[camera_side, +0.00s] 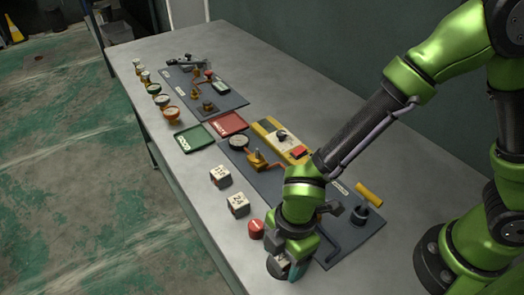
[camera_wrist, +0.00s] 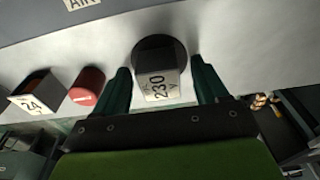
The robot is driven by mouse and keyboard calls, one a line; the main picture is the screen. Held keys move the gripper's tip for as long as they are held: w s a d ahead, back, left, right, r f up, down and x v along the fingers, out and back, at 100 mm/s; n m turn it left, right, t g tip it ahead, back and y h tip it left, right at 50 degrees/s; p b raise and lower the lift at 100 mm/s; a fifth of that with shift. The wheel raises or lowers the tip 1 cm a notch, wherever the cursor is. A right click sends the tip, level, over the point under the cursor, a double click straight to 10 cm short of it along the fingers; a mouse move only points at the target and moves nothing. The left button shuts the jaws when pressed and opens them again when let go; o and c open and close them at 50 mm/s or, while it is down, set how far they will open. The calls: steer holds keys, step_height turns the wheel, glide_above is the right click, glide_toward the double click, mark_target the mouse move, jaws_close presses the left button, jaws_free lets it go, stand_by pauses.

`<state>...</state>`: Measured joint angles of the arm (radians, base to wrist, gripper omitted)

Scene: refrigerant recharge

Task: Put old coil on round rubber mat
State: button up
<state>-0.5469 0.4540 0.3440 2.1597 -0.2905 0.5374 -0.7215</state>
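A pale box-shaped coil marked 230 V (camera_wrist: 160,87) sits between my fingers in the wrist view. The round dark rubber mat (camera_wrist: 158,47) shows right behind and under it, and the coil appears to rest on it. My gripper (camera_wrist: 161,80) looks open, with a narrow gap on each side of the coil. In the side view my gripper (camera_side: 290,265) is low at the table's front edge. The mat's dark edge (camera_side: 273,268) shows beside it, and the coil is mostly hidden there.
A red cap (camera_side: 256,229) and two pale labelled boxes, one marked 24 (camera_side: 237,204) and another (camera_side: 219,176), stand left of my gripper. A grey board (camera_side: 345,232) with copper pipework lies behind. Green (camera_side: 194,138) and red (camera_side: 227,124) trays lie farther off.

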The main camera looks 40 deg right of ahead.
step_height(320, 180, up, 12)
steer(key=d, duration=0.1)
steer(key=d+r+m+t, duration=0.3)
steer(key=d+r+m, duration=0.3)
steer(key=d+m, duration=0.5)
steer(key=w+d+r+m+t, duration=0.1)
steer(key=d+r+m+t, duration=0.3)
steer(key=d+m, duration=0.7)
steer(key=shift+d+r+y, duration=0.3)
steer(key=shift+d+r, duration=0.55)
steer(key=shift+d, duration=0.05)
